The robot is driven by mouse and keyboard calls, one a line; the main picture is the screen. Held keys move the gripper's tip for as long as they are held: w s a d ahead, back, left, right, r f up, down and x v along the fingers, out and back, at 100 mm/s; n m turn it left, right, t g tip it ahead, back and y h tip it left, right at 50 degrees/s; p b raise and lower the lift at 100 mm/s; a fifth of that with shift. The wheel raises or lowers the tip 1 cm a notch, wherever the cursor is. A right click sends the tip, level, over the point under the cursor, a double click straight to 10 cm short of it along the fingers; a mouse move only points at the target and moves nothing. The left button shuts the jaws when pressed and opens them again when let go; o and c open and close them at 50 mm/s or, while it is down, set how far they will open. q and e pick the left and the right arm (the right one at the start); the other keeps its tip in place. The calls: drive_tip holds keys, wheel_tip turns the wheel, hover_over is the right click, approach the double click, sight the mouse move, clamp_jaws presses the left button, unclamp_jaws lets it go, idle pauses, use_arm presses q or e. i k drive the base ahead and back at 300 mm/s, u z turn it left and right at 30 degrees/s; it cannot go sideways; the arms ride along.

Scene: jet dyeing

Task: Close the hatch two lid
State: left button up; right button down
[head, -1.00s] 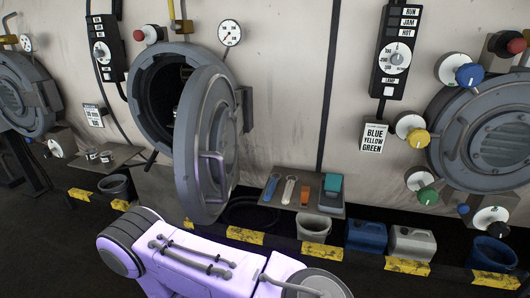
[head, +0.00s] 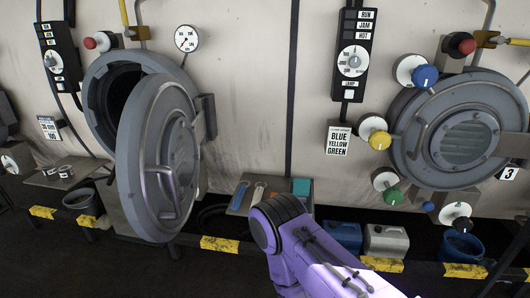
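The hatch lid (head: 153,150) in the left half of the head view is a round grey metal disc with a curved handle (head: 166,188) on its outer face. It stands swung open on its hinge at the right of a round hatch opening (head: 118,88), whose dark inside shows past the lid's left edge. No number shows on this hatch. A purple link of my own arm comes up from the bottom, right of the lid and apart from it in the picture. Neither of my grippers is in view.
A closed round hatch (head: 462,132) with coloured valve knobs is at the right, near a sign marked 3 (head: 509,173). A shelf (head: 238,200) with small tools, a blue canister (head: 342,236) and a grey canister (head: 386,242) stand below. A yellow-and-black striped edge (head: 220,244) runs along the front.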

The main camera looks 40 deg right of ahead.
sight(157, 194)
drive_tip(key=z, duration=0.5)
drive_tip(key=i, duration=1)
drive_tip(key=k, duration=1)
drive_tip(key=u, duration=3)
drive_tip(key=k, duration=1.35)
drive_tip(key=z, duration=2.1)
drive_tip(key=i, duration=0.5)
drive_tip(key=z, duration=0.05)
